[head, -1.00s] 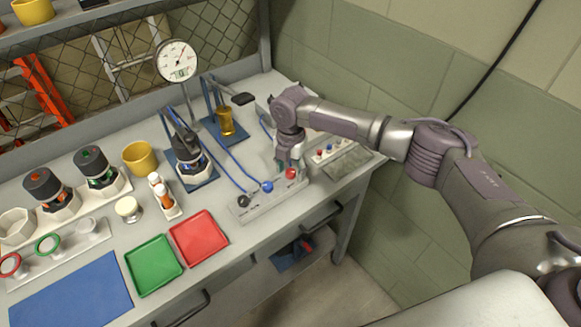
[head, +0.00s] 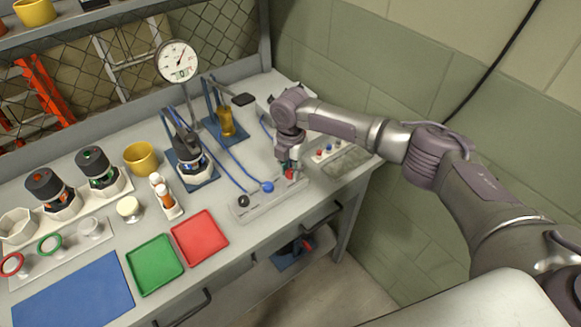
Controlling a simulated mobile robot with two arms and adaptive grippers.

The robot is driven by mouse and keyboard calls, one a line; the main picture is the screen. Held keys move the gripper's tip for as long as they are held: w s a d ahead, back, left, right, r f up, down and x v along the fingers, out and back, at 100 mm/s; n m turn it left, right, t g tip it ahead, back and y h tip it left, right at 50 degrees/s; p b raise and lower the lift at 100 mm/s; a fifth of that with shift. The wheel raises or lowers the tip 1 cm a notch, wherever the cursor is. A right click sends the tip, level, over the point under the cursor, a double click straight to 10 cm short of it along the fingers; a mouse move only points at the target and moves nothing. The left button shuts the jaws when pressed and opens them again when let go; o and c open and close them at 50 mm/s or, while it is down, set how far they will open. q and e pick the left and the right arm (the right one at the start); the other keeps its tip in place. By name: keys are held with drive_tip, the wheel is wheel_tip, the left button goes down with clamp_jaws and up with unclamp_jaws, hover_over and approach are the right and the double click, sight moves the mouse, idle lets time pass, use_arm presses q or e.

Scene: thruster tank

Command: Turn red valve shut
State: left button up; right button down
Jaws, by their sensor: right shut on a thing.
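The red valve (head: 289,174) is a small red knob at the right end of a grey valve block (head: 250,204) near the bench's front edge. A blue knob (head: 267,186) and a black knob (head: 243,200) sit to its left on the same block. My right gripper (head: 289,170) points down and is shut on the red valve, covering part of it. The knob's exact turn angle is too small to tell. My left gripper is out of view.
A gauge (head: 177,61) stands behind, with blue hoses running to the block. A red tray (head: 199,238) and a green tray (head: 154,264) lie front left. A small panel with red and blue buttons (head: 325,150) sits right of my gripper.

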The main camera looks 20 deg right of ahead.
drive_tip(key=m+p, duration=0.3)
drive_tip(key=m, duration=0.1)
drive_tip(key=shift+r, duration=0.2)
drive_tip(key=m+p, duration=0.2)
drive_tip(key=m, duration=0.2)
drive_tip(key=shift+m+p, duration=0.4)
drive_tip(key=m+p, duration=0.2)
drive_tip(key=m, duration=0.2)
drive_tip(key=shift+f+m+p, duration=0.15)
drive_tip(key=shift+m+p, duration=0.9)
drive_tip(key=shift+m, duration=1.05)
drive_tip(key=c, duration=0.8)
unclamp_jaws()
drive_tip(key=shift+c, duration=0.2)
